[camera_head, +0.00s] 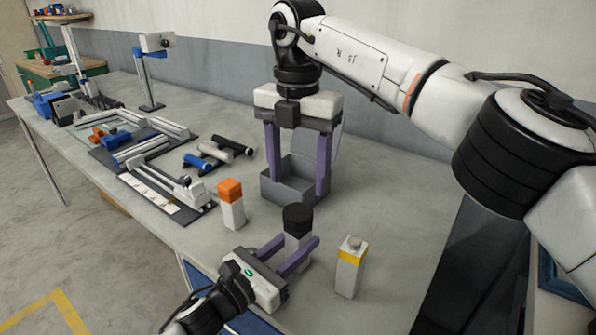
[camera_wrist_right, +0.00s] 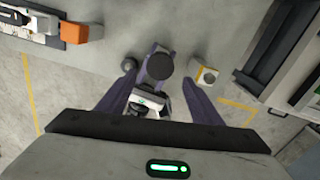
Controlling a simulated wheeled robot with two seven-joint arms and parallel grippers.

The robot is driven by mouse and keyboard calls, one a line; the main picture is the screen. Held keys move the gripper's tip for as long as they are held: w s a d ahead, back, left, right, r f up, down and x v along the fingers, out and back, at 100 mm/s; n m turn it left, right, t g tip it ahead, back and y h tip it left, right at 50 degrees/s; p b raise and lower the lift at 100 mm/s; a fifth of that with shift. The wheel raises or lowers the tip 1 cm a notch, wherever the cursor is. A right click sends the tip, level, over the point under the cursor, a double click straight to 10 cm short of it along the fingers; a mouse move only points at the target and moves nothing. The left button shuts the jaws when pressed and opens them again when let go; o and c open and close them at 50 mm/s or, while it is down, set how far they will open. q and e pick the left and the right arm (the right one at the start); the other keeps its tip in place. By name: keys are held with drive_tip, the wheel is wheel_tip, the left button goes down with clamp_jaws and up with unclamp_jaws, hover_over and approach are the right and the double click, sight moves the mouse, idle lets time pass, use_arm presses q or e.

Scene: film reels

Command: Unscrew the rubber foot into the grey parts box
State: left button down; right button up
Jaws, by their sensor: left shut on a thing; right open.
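The black rubber foot (camera_head: 298,217) is a dark round cap on top of an upright white post (camera_head: 296,243). My left gripper (camera_head: 300,241) is shut on the post below the foot. My right gripper (camera_head: 297,192) is open and points down, its purple fingertips a little above the foot and to either side. In the right wrist view, the foot (camera_wrist_right: 160,66) shows as a dark disc between the fingers of this gripper (camera_wrist_right: 164,72). The grey parts box (camera_head: 288,186) stands on the table behind the foot, lid open, partly hidden by the right fingers.
An orange-topped white post (camera_head: 231,203) stands left of the foot. A post with a yellow band and grey top (camera_head: 349,266) stands to the right. Black and blue rollers (camera_head: 218,155) and dark fixture trays (camera_head: 160,185) lie further left. The table (camera_head: 395,205) is clear at right.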

sight(298, 212)
drive_tip(key=m, duration=0.6)
drive_tip(key=shift+m, duration=0.4)
drive_tip(key=m, duration=0.3)
drive_tip(key=shift+m, duration=0.4)
drive_tip(key=m, duration=0.4)
drive_tip(key=shift+m, duration=0.3)
drive_tip(key=shift+f, duration=4)
drive_tip(key=shift+c, duration=0.2)
